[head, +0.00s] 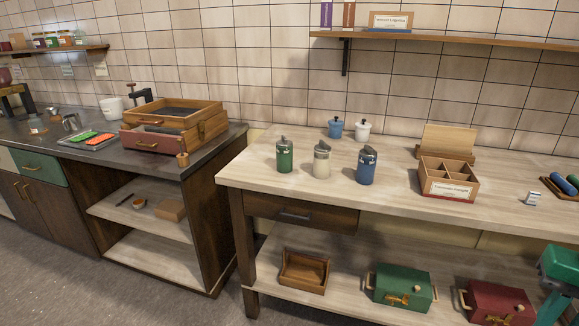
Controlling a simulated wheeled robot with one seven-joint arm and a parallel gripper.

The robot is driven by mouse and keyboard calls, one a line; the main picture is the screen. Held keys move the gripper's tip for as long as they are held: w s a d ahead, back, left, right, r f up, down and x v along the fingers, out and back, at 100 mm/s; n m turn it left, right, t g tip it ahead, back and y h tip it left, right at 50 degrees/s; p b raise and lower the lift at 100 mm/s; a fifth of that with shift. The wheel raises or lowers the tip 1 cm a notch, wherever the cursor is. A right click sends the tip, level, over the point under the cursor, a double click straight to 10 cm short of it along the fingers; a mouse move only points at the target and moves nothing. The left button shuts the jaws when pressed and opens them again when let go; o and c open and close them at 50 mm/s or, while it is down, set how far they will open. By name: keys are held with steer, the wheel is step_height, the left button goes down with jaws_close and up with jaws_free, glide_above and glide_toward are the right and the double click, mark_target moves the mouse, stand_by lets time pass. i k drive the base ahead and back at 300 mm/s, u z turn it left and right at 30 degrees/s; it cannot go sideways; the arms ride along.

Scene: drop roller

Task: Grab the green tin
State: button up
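A green tin (285,157) with a grey metal lid stands upright at the left of the pale wooden table (240,172). A cream tin (321,161) of similar shape stands to its right, and a blue tin (366,167) stands to the right of that. The three are apart from one another, and nothing covers the green tin. My gripper does not show in this view, so I cannot see whether it is open or shut.
A small blue jar (335,128) and a white jar (363,130) stand behind the tins. A divided wooden box (447,183) is to their right. The tabletop in front of the tins is clear. A wall shelf (450,40) hangs above. A green case (400,287) sits below.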

mark_target(284, 156)
steer(key=u, duration=0.15)
steer(key=k, duration=0.1)
steer(key=u, duration=0.45)
steer(key=i, duration=0.5)
steer(key=u, duration=0.45)
steer(key=k, duration=1.15)
steer(key=u, duration=0.75)
steer(key=i, duration=1.4)
steer(key=z, duration=0.9)
steer(key=i, duration=0.45)
steer(key=z, duration=0.25)
